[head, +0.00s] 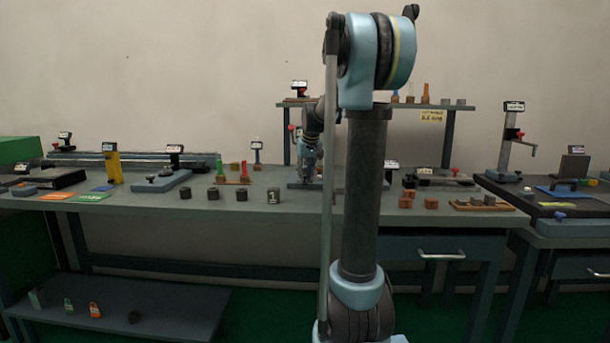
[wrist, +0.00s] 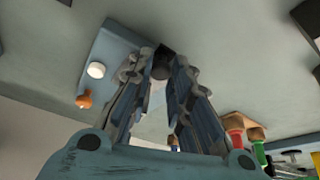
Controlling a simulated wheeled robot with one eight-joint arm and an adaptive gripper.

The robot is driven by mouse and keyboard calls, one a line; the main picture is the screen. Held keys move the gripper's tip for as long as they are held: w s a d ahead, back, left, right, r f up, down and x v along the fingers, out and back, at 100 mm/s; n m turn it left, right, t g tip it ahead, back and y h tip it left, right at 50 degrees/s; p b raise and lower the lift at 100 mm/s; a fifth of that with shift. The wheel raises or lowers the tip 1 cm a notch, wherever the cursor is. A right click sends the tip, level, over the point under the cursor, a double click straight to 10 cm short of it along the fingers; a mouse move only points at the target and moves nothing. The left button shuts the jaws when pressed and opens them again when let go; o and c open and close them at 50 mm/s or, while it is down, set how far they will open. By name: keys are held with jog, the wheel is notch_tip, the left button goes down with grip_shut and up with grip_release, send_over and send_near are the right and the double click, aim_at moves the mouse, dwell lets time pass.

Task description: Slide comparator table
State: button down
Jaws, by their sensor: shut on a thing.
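My gripper (wrist: 163,62) has its two fingers close together around a small dark piece (wrist: 163,50) in the wrist view. This piece stands at the edge of a blue-grey plate (wrist: 117,62) with a white round button and an orange knob (wrist: 84,100). I cannot tell for sure whether this plate is the comparator table. In the head view my gripper (head: 307,172) points down at the bench just left of my column, over a dark flat base (head: 300,186). My arm hides what lies behind and right of it.
A red and green handled set (head: 232,181) stands left of my gripper, with several dark blocks (head: 242,194) in front. Wooden blocks (head: 431,203) and a wooden tray (head: 480,205) lie to the right. A raised shelf (head: 455,107) stands behind. Bare bench top shows near the front edge.

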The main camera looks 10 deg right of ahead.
jog(key=s, duration=0.2)
jog(key=s+a, duration=0.1)
jog(key=s, duration=0.3)
jog(key=shift+s+a, duration=0.25)
jog(key=c, duration=1.5)
grip_release()
jog(key=shift+o, duration=0.2)
jog(key=shift+r, duration=0.1)
jog(key=v, duration=1.1)
jog(key=shift+s+r, duration=0.2)
jog(key=shift+r, duration=0.15)
jog(key=shift+f, duration=0.1)
jog(key=s+d+f+m+g, duration=0.1)
jog(key=s+f+g, duration=0.1)
jog(key=s+f, duration=2.8)
jog(key=shift+s+d+m+h, duration=0.35)
jog(key=shift+s+m+h, duration=0.05)
jog(key=shift+s, duration=0.2)
